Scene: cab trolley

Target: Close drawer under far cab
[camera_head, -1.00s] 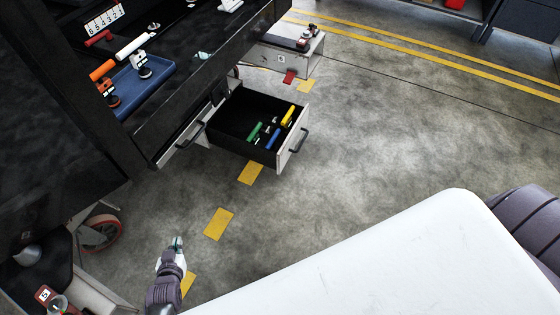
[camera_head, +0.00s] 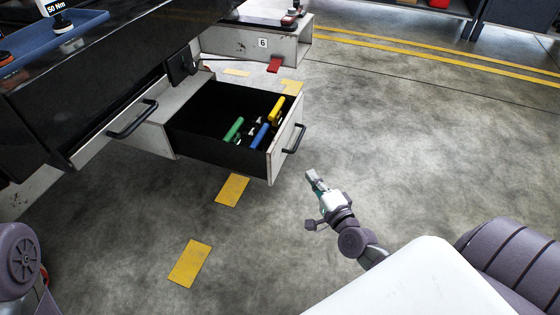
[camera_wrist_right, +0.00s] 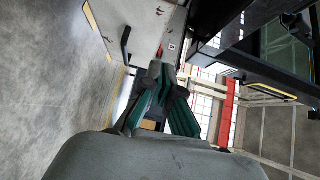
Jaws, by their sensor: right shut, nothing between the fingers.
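The pulled-out drawer (camera_head: 222,150) has black sides, a pale front and a black handle (camera_head: 294,138). Green, blue and yellow handled tools lie inside. It sticks out from under the dark cab trolley (camera_head: 120,80). My right gripper (camera_head: 311,174) is shut and empty, just right of and below the drawer front in the head view, apparently apart from it. In the right wrist view its closed fingers (camera_wrist_right: 156,72) point towards a pale panel; a black handle (camera_wrist_right: 125,45) shows left of them. My left gripper is not in view.
Another closed pale drawer front with a black handle (camera_head: 133,119) is left of the open one. A pale step marked 6 (camera_head: 290,48) and a red pedal (camera_head: 274,65) are behind. The grey floor (camera_head: 430,150) to the right is clear.

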